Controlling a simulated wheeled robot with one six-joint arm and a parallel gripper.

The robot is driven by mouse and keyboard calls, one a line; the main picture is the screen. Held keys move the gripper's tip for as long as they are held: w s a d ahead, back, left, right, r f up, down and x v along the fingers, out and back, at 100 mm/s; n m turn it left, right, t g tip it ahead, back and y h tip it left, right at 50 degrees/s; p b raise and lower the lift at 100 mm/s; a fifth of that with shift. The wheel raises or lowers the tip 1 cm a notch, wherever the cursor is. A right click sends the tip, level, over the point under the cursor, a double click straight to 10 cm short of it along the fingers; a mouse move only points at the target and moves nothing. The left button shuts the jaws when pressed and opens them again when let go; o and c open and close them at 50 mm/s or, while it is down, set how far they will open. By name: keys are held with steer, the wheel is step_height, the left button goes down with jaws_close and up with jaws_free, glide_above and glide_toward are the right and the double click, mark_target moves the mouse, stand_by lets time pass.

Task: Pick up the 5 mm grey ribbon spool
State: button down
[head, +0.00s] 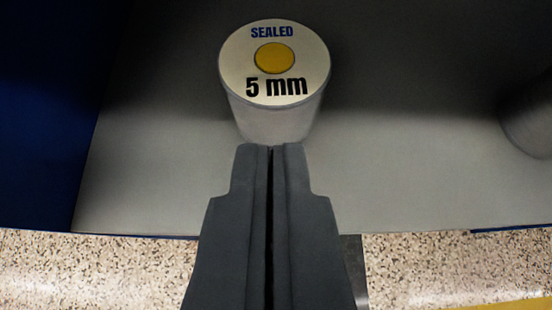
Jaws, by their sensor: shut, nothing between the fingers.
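A light grey cylindrical spool (275,122) stands upright at the top centre of the head view. Its pale top carries the words "SEALED" and "5 mm" around a yellow centre disc (274,58). My gripper (271,150) comes up from the bottom centre, its two dark grey fingers shut together with only a thin dark line between them. The fingertips overlap the lower edge of the spool in the picture. I cannot tell whether they touch it. The lowest part of the spool is hidden behind them.
The spool stands on a grey surface (160,170) with free room on both sides. A dark blue wall or panel (45,120) is at the left. A shadowed rounded grey object (532,115) is at the right edge. A speckled floor (100,270) shows below the surface's near edge.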

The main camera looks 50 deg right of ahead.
mark_target(274, 51)
steer(key=w+d, duration=0.4)
steer(key=d, duration=0.1)
steer(key=shift+w+d, duration=0.2)
steer(key=shift+d, duration=0.15)
steer(key=shift+w+f, duration=0.1)
steer(key=shift+f, duration=0.65)
steer(key=shift+f, duration=0.15)
steer(key=shift+s+a, duration=0.1)
steer(key=shift+s, duration=0.15)
steer(key=s+a, duration=0.4)
steer(key=a, duration=0.1)
steer(key=shift+s+a+f, duration=0.1)
steer(key=shift+s, duration=0.1)
steer(key=shift+w+a+r, duration=0.1)
steer(key=shift+r, duration=0.6)
steer(key=shift+w, duration=0.1)
